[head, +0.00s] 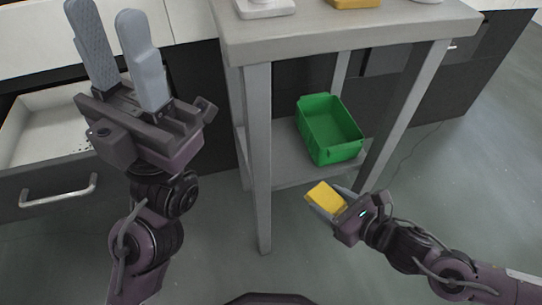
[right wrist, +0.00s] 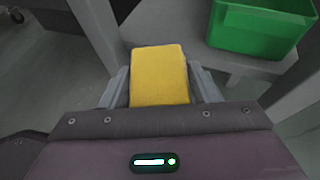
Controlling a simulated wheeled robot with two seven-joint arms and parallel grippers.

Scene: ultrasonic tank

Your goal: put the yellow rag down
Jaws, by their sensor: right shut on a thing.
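The yellow rag (head: 325,197) is a folded block held between the fingers of my right gripper (head: 328,200). In the right wrist view the rag (right wrist: 159,76) fills the space between the two grey fingers of the right gripper (right wrist: 161,88), which is shut on it. The rag is in the air in front of the table's lower shelf (head: 287,165), below and left of the green bin. My left gripper (head: 118,48) is raised at the upper left, its two grey fingers apart with nothing between them.
An open green bin (head: 329,130) stands on the lower shelf, and it also shows in the right wrist view (right wrist: 258,30). Table legs (head: 258,160) stand beside the shelf. An open drawer (head: 45,130) is at the left. The tabletop (head: 345,32) holds several things.

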